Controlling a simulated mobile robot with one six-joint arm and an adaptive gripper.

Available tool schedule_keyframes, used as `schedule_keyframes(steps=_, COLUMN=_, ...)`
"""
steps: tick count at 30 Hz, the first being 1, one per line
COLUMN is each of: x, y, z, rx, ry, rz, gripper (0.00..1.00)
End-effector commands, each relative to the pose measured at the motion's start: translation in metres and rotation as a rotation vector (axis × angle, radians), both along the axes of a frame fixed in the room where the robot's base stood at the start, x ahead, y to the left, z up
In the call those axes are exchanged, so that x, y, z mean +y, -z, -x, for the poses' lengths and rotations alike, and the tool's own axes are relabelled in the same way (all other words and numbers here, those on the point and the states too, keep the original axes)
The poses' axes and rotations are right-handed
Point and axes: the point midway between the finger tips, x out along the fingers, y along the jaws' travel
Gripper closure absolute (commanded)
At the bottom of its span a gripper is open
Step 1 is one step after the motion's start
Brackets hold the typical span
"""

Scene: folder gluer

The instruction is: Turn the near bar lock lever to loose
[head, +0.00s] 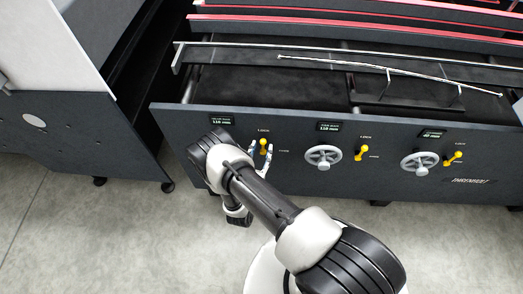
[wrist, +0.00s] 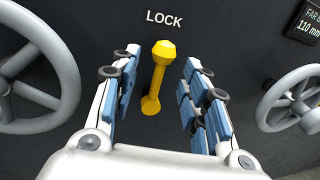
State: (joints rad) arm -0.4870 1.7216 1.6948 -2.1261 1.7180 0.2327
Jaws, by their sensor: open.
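The near bar lock lever (wrist: 157,80) is a yellow lever with a faceted knob, on the dark front panel. It points up toward the white LOCK label (wrist: 164,18) in the wrist view. In the head view the lever (head: 263,146) is the leftmost of the yellow levers, partly beside my fingers. My gripper (wrist: 160,88) is open, with one blue-padded finger on each side of the lever. A gap shows between the lever and each finger. In the head view my gripper (head: 258,152) is at the panel, partly hidden by my arm.
A grey handwheel (wrist: 35,70) stands left of the lever, and another handwheel (wrist: 290,98) stands right, under a display (wrist: 311,20). Further right on the panel are another yellow lever (head: 362,154), a handwheel (head: 420,163) and a third lever (head: 454,158). Open floor lies in front.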

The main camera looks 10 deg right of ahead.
Motion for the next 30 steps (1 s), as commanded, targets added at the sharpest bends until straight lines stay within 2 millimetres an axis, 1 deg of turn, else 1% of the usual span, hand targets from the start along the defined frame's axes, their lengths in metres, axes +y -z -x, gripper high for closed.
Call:
schedule_keyframes(steps=4, x=-0.0049, y=-0.0003, z=-0.0081, rx=-0.001, ry=0.001, rz=0.000, gripper=0.58)
schedule_keyframes(steps=13, x=-0.0050, y=-0.0006, z=-0.0093, rx=0.000, ry=-0.001, rz=0.000, gripper=0.59)
schedule_keyframes(steps=30, x=-0.0050, y=-0.0003, z=-0.0090, rx=0.000, ry=-0.001, rz=0.000, gripper=0.97)
